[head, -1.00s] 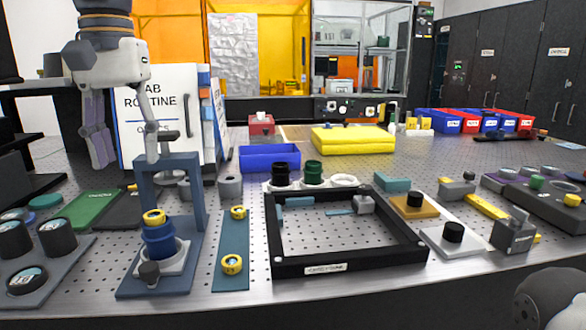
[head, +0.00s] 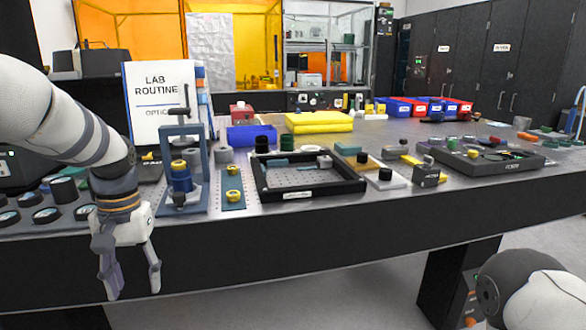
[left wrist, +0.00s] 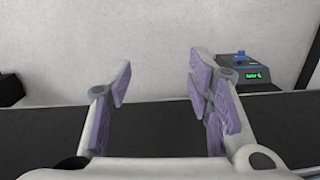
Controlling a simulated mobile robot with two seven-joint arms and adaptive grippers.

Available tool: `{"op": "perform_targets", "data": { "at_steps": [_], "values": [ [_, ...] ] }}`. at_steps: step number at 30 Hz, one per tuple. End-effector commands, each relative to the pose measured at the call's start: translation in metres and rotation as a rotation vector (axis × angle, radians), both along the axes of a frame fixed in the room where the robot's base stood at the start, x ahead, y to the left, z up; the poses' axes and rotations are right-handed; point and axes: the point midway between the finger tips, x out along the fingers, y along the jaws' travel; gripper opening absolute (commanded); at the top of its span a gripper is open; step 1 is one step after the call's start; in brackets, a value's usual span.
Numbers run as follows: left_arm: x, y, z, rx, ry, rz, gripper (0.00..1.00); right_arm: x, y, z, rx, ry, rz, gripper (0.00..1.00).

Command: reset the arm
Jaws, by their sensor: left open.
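My left gripper (head: 134,284) hangs fingers down in front of the table's near edge at the left of the head view. Its two fingers are spread, with nothing between them. The left wrist view shows the same open, empty fingers (left wrist: 160,88) with purple pads. My left arm (head: 60,120) comes in from the upper left and bends down at the wrist. Part of my right arm (head: 530,290) shows at the lower right; its gripper is out of view.
The table (head: 300,240) holds a blue press-like stand (head: 183,165), a black frame (head: 310,190), a blue bin (head: 250,135) and a yellow stack (head: 318,122). Black round pieces (head: 64,190) sit behind my left wrist. The floor (head: 270,295) before the table is clear. The left wrist view shows a small device (left wrist: 248,75).

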Motion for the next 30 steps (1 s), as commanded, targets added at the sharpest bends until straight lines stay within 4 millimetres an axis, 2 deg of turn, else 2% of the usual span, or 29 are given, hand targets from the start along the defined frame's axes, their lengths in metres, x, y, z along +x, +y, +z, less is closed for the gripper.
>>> {"op": "perform_targets", "data": {
  "at_steps": [1, 2, 3, 5, 6, 8, 9, 11, 12, 15, 18, 22, 30],
  "values": [
    [-0.017, -0.002, -0.045, 0.001, 0.027, -0.008, 0.47, -0.001, 0.000, 0.001, 0.000, 0.001, 0.000, 0.40],
    [-0.027, -0.003, -0.072, 0.002, 0.036, -0.015, 0.47, -0.001, 0.000, 0.001, 0.000, 0.002, 0.000, 0.40],
    [-0.045, -0.005, -0.107, 0.006, 0.046, -0.024, 0.47, -0.001, 0.000, 0.001, 0.000, 0.002, 0.000, 0.40],
    [-0.079, -0.009, -0.157, 0.006, 0.062, -0.042, 0.47, -0.001, 0.000, 0.001, 0.000, 0.003, 0.000, 0.40],
    [-0.106, -0.012, -0.187, 0.006, 0.072, -0.054, 0.47, -0.001, 0.000, 0.001, 0.000, 0.003, 0.000, 0.40],
    [-0.152, -0.017, -0.225, 0.004, 0.087, -0.072, 0.47, -0.001, 0.000, 0.001, 0.000, 0.002, 0.000, 0.40],
    [-0.185, -0.021, -0.246, 0.000, 0.097, -0.085, 0.47, -0.001, 0.000, 0.001, 0.000, 0.002, 0.000, 0.40],
    [-0.238, -0.028, -0.268, -0.007, 0.111, -0.102, 0.47, -0.001, 0.000, 0.001, 0.000, 0.001, 0.000, 0.40],
    [-0.273, -0.033, -0.277, -0.014, 0.120, -0.112, 0.47, -0.001, 0.000, 0.001, 0.000, 0.001, 0.000, 0.40],
    [-0.345, -0.043, -0.281, -0.032, 0.134, -0.134, 0.47, -0.001, 0.000, 0.001, 0.000, 0.001, 0.000, 0.40],
    [-0.388, -0.050, -0.273, -0.047, 0.138, -0.146, 0.47, -0.001, 0.000, 0.001, 0.000, 0.001, 0.000, 0.40],
    [-0.408, -0.054, -0.266, -0.055, 0.136, -0.150, 0.47, -0.001, 0.000, 0.001, 0.000, 0.001, 0.000, 0.40],
    [-0.407, -0.054, -0.266, -0.054, 0.132, -0.150, 0.47, -0.001, 0.000, 0.001, 0.000, 0.002, 0.000, 0.40]
  ]
}}
